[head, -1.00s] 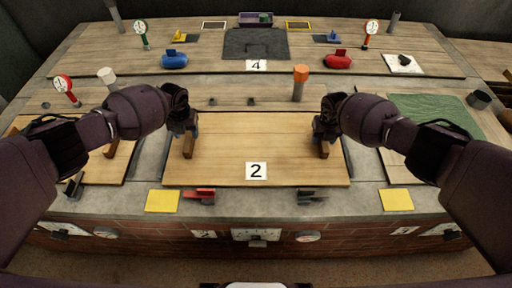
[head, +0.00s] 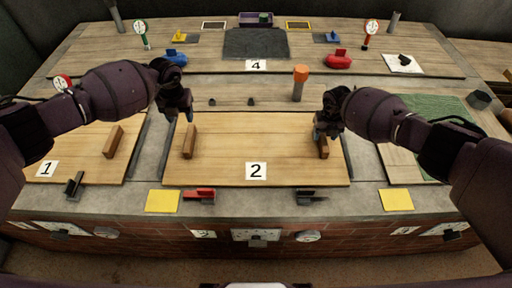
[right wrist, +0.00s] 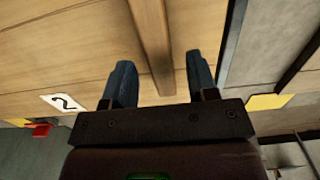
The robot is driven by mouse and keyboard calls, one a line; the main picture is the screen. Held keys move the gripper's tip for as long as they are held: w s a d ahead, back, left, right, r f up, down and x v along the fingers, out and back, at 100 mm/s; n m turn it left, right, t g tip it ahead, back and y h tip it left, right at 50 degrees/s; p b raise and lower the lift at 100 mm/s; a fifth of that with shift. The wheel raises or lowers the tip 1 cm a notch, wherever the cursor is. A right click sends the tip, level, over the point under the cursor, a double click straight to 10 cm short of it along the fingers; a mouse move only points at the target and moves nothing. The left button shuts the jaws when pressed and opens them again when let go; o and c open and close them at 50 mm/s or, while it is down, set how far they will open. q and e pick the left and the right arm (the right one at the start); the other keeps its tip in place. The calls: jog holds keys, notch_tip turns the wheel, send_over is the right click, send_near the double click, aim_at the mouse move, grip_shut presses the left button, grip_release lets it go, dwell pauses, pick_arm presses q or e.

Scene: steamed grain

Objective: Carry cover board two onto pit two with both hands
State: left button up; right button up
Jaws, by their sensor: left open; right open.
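Cover board two (head: 256,140), a light wooden board with a white "2" label (head: 256,171), lies flat over the middle of the counter. What is under it is hidden. It has a brown handle bar at its left end (head: 189,141) and another at its right end (head: 323,147). My left gripper (head: 177,112) is open and empty, above and behind the left handle, apart from it. My right gripper (head: 325,128) is open at the right handle. In the right wrist view its fingers (right wrist: 160,85) stand on either side of that handle (right wrist: 152,40), not closed on it.
Board one (head: 85,150) lies to the left with its own handle. Board four (head: 370,60) is at the back. An orange-capped post (head: 299,82) stands just behind board two. A red clamp (head: 199,195) and a dark clamp (head: 308,195) sit at the front edge, near yellow squares (head: 162,201).

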notch_tip(320, 180, up, 10)
jog(key=shift+s, duration=0.15)
dwell(0.3)
jog(key=shift+f, duration=0.15)
dwell(0.4)
